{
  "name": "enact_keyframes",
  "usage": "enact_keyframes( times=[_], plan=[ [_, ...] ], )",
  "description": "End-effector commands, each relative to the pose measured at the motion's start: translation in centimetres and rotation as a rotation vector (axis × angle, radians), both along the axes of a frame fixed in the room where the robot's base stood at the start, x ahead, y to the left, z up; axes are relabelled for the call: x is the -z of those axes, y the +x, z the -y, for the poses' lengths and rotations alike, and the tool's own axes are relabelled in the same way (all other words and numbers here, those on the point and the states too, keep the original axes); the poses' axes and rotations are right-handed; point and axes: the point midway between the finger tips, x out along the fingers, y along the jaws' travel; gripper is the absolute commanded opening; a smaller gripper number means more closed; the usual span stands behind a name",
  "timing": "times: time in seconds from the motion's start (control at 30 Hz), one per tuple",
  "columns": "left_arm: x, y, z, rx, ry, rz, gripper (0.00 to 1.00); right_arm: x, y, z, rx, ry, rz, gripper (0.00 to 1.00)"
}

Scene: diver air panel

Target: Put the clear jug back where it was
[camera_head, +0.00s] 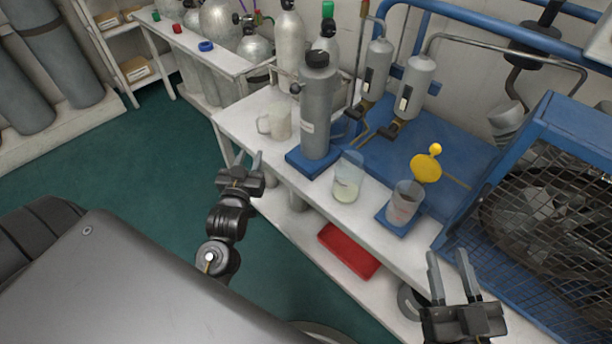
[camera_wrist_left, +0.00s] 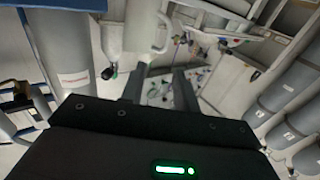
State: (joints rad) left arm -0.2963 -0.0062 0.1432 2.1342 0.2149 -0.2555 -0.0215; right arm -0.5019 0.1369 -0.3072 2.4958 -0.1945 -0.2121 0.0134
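The clear jug (camera_head: 279,122), with a handle on its left side, stands upright on the white bench near its left end, left of a grey bottle. In the left wrist view the jug (camera_wrist_left: 143,30) and its handle show ahead of the fingers. My left gripper (camera_head: 241,163) is open and empty, in front of the bench edge, below and left of the jug and apart from it. My right gripper (camera_head: 449,264) is open and empty at the bench's right front. Other clear vessels are a beaker (camera_head: 347,180) with pale contents and a beaker (camera_head: 405,205) on a blue mat.
The grey bottle (camera_head: 318,105) stands on a blue block (camera_head: 312,160) close to the jug. A yellow disc (camera_head: 426,167) stands behind the beakers. A blue caged machine (camera_head: 540,190) fills the right. A red tray (camera_head: 349,251) lies on the lower shelf.

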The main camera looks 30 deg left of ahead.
Motion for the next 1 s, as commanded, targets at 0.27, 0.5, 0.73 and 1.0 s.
enact_keyframes(
  times=[0.27, 0.5, 0.73, 1.0],
  plan=[
    [-5.7, -3.8, 17.0, 0.498, 0.042, 0.102, 0.31, -0.1, 0.0, 0.0, 0.0, 0.001, 0.003, 0.36],
    [-9.7, -10.6, 27.1, 0.822, 0.023, 0.177, 0.31, -0.1, 0.0, 0.0, 0.0, 0.001, 0.003, 0.36],
    [-10.3, -11.7, 28.3, 0.865, 0.017, 0.189, 0.31, -0.1, 0.0, 0.0, 0.0, 0.001, 0.003, 0.36],
    [-10.2, -11.6, 28.2, 0.863, 0.017, 0.187, 0.31, -0.1, 0.0, 0.0, 0.0, 0.001, 0.002, 0.36]
  ],
)
